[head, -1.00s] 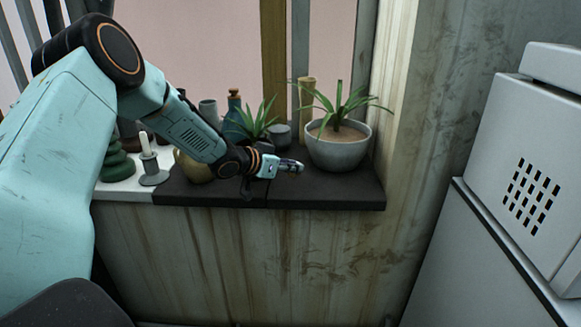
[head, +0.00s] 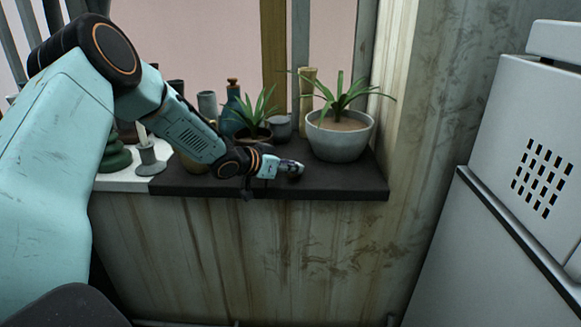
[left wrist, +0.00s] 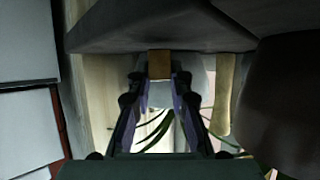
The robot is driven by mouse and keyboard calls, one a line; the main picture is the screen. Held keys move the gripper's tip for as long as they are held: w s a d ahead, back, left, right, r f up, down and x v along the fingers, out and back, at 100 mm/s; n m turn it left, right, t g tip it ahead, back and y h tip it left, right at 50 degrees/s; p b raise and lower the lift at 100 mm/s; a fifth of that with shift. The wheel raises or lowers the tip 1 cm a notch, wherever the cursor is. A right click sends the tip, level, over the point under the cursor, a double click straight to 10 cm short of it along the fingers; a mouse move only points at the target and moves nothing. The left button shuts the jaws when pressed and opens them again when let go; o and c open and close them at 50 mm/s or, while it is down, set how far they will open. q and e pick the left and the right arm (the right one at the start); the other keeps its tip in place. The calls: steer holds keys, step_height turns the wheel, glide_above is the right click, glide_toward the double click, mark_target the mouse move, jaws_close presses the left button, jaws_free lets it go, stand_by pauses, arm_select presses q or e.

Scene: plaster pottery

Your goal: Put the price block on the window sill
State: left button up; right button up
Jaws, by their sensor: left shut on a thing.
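My left gripper (head: 290,169) reaches in from the left over the dark part of the window sill (head: 345,186), left of and in front of the potted plant. In the left wrist view my left gripper (left wrist: 160,88) is shut on a small brown block (left wrist: 159,64), the price block, held at its fingertips. In the head view the block is too small and covered to make out. The sill's dark slab (left wrist: 110,30) shows along the top of the wrist view; I cannot tell whether the block touches it. My right gripper is out of view.
A grey bowl with a spiky plant (head: 339,140) stands on the sill's right part. Behind my gripper are a smaller plant (head: 255,115), a grey cup (head: 281,127) and a blue bottle (head: 232,110). A candle holder (head: 150,160) stands left. The front right sill is clear.

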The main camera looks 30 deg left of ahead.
arm_select(q)
steer(key=shift+f, duration=0.45)
steer(key=o, duration=0.9)
